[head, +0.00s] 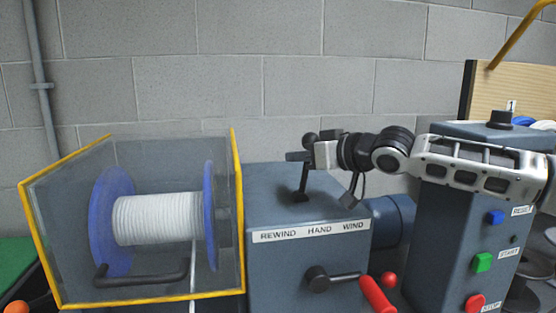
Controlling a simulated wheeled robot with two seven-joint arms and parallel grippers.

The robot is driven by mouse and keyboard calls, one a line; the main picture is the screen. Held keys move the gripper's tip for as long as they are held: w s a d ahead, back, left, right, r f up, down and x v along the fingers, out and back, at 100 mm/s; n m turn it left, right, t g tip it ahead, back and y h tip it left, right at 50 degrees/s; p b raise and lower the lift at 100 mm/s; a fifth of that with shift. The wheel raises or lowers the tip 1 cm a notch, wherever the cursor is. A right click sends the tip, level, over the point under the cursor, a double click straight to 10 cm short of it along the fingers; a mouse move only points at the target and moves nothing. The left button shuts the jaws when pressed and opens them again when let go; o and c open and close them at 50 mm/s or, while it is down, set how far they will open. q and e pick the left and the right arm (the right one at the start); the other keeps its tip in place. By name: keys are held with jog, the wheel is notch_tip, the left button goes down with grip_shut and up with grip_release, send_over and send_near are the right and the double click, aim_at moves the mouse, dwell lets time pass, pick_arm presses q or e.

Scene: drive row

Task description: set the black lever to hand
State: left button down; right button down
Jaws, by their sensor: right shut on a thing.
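The black lever (303,181) rises from the top of a grey-blue box (270,205), with a round black knob (310,139) at its upper end. It stands nearly upright, its top leaning slightly right. A white label strip (312,230) on the box's top front edge reads REWIND, HAND, WIND from left to right. The lever's foot is behind the stretch between REWIND and HAND; I cannot tell its exact setting. My right gripper (298,156) comes in from the right and is shut on the lever just below the knob. My left gripper is out of view.
A yellow-edged clear guard (238,190) covers a blue-flanged reel of white rope (155,218) at left. A crank with a red handle (377,296) sticks out from the box's front. A control post (450,215) with blue, green and red buttons stands under my right arm.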

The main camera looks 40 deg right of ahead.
jog(key=shift+w+a+r+n+g+p, duration=0.15)
jog(key=shift+a+r+n+g+p, duration=0.1)
jog(key=shift+a+n+g+p, duration=0.1)
jog(key=shift+w+a+h+p, duration=0.1)
jog(key=shift+a+h+p, duration=0.05)
jog(key=shift+h+p, duration=0.15)
jog(key=shift+f+n, duration=0.1)
jog(key=shift+n, duration=0.15)
jog(key=c, duration=1.5)
grip_release()
jog(key=shift+o, duration=0.2)
jog(key=shift+f, duration=0.1)
